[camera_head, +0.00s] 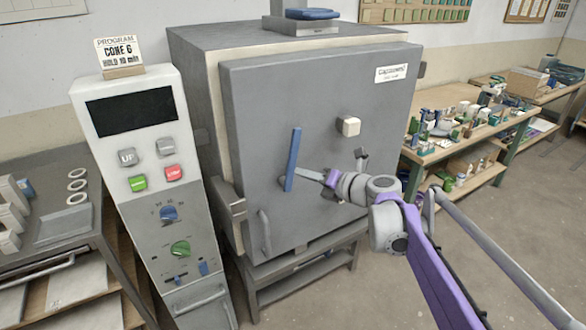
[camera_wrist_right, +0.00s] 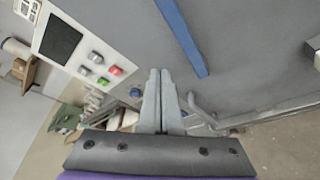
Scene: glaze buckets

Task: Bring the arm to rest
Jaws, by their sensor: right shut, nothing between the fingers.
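My right arm reaches in from the lower right in the head view. Its gripper (camera_head: 303,173) is in front of the grey kiln door (camera_head: 260,120), close to the blue handle bar (camera_head: 293,160). In the right wrist view the two fingers (camera_wrist_right: 161,75) lie together with nothing between them, and the blue bar (camera_wrist_right: 182,38) is ahead and to their right, apart from them in that picture. Whether the fingertips touch the door cannot be told. The kiln door looks shut. My left gripper is not in view.
A control panel (camera_head: 150,200) with a dark screen and coloured buttons stands left of the kiln. A grey table (camera_head: 60,245) is at far left. A cluttered workbench (camera_head: 490,125) stands at the right. The floor at lower right is clear apart from my arm.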

